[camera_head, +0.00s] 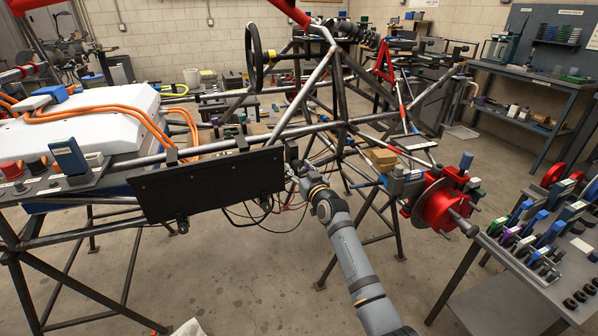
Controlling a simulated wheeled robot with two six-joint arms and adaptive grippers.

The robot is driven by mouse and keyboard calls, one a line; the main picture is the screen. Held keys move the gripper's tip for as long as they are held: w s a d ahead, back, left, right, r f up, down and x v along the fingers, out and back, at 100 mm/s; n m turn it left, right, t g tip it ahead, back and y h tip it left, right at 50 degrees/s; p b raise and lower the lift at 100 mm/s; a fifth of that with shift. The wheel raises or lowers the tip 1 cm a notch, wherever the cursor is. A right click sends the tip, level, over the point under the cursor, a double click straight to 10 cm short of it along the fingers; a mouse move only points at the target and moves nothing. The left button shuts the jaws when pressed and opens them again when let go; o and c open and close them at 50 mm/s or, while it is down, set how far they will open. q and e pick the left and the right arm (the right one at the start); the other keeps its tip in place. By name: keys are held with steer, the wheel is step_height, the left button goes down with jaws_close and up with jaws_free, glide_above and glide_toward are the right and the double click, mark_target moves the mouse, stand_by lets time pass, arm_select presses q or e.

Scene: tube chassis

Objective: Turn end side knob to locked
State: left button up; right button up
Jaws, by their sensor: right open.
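A long black panel (212,186) is fixed along the near side of the tube chassis (320,75). Small dark round parts show under its lower edge, one left of its middle (182,226) and one near its right end (267,203). I cannot tell which part is the end side knob or how it is turned. My right gripper (292,172) is at the right end of the panel, with my grey arm reaching up from below. It is open; its fingers are small and partly hidden against the dark parts there. My left gripper is not in view.
A white battery box (80,125) with orange cables sits at left. A red wheel hub (438,203) is right of my arm. A grey tool bench (540,275) stands at the right edge. Dark cables hang below the panel. Bare floor shows beneath the chassis.

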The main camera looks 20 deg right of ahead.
steer(key=shift+w, duration=0.1)
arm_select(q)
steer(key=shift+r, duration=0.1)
arm_select(e)
jaws_close()
